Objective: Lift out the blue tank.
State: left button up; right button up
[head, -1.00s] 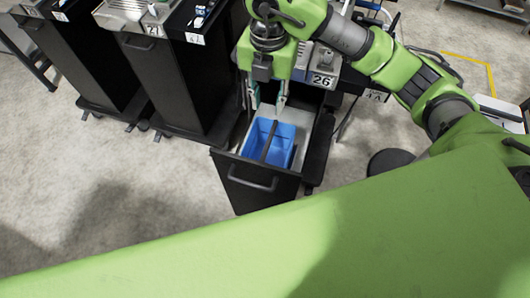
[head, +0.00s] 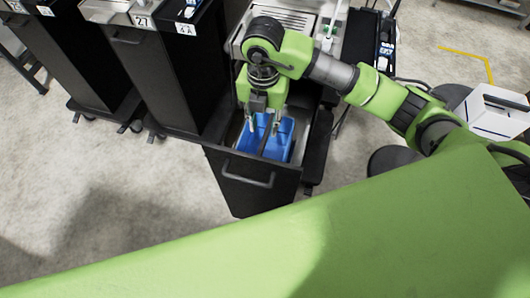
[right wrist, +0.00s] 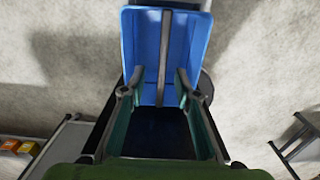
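The blue tank (head: 284,143) sits inside the pulled-out black drawer (head: 247,180) of a dispenser. A dark bar-shaped handle runs across the middle of the tank; it shows in the right wrist view (right wrist: 165,50). My right gripper (head: 264,126) is above the tank, pointing down, with its fingers apart. In the right wrist view my right gripper (right wrist: 160,82) has one finger on each side of the handle line, with a gap on both sides. The gripper hides part of the tank in the head view. My left gripper is not in view.
More black dispenser cabinets (head: 160,80) on wheels stand to the left. A dark round stool seat (head: 392,160) and a white case (head: 495,112) are to the right. The drawer walls stand close around the tank. Open floor lies at the left front.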

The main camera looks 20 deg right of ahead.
aim_at(265, 136)
jog(key=f, duration=0.2)
jog(key=f+p, duration=0.1)
jog(key=f, duration=0.2)
jog(key=shift+s+d+f, duration=0.1)
jog(key=shift+s+f, duration=0.1)
jog(key=shift+f, duration=0.15)
jog(key=shift+c, duration=0.3)
grip_shut()
